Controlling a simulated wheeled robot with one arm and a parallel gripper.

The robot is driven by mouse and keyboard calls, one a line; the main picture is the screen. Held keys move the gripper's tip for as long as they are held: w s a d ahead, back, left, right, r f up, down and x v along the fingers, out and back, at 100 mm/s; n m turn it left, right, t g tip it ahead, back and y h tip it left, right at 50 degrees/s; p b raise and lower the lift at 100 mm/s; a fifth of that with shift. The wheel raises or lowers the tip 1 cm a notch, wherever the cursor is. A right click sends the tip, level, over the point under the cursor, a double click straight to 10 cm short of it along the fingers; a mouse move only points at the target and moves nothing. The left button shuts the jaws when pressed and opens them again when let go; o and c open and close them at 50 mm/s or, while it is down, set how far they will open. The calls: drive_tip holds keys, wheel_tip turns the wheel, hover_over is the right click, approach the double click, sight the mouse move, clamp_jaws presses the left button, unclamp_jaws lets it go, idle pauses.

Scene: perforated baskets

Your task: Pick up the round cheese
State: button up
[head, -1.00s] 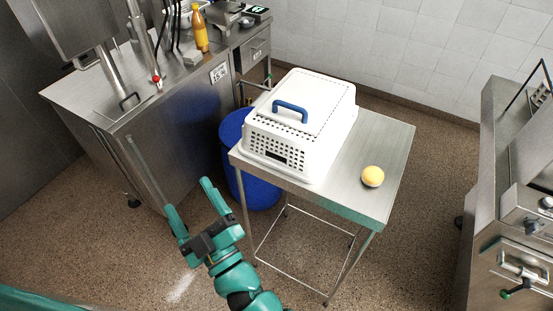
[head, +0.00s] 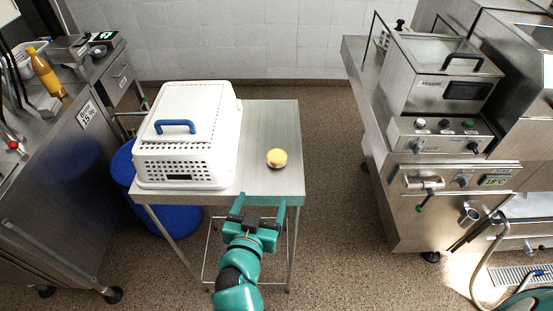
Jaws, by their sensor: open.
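The round cheese (head: 277,157) is a small yellow ball-like piece on the steel table (head: 268,123), right of the white basket. My gripper (head: 261,201) is open and empty at the table's front edge, nearer to me than the cheese and a little left of it. Its two teal fingers point toward the table and do not touch the cheese. Nothing hides the cheese.
A white perforated basket (head: 205,119) with a blue-handled lid covers the table's left part. A blue barrel (head: 163,215) stands below left. Steel counters stand at left and an appliance (head: 432,150) at right. The tabletop around the cheese is clear.

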drive_tip(key=w+b, duration=0.2)
drive_tip(key=w, duration=0.1)
approach(275, 161)
drive_tip(key=x, duration=0.3)
drive_tip(key=shift+w+d+p, duration=0.1)
drive_tip(key=shift+w+p, duration=0.15)
drive_tip(key=shift+p, duration=0.05)
drive_tip(key=shift+w+f, duration=0.2)
drive_tip(key=shift+w, duration=0.45)
drive_tip(key=shift+w+d+p, duration=0.25)
drive_tip(key=shift+w+p, duration=0.3)
drive_tip(key=shift+p, duration=0.2)
drive_tip(key=p+x, duration=0.2)
drive_tip(key=x, duration=0.1)
drive_tip(key=shift+w+f, duration=0.25)
drive_tip(key=shift+w, duration=0.2)
drive_tip(key=c, duration=1.2)
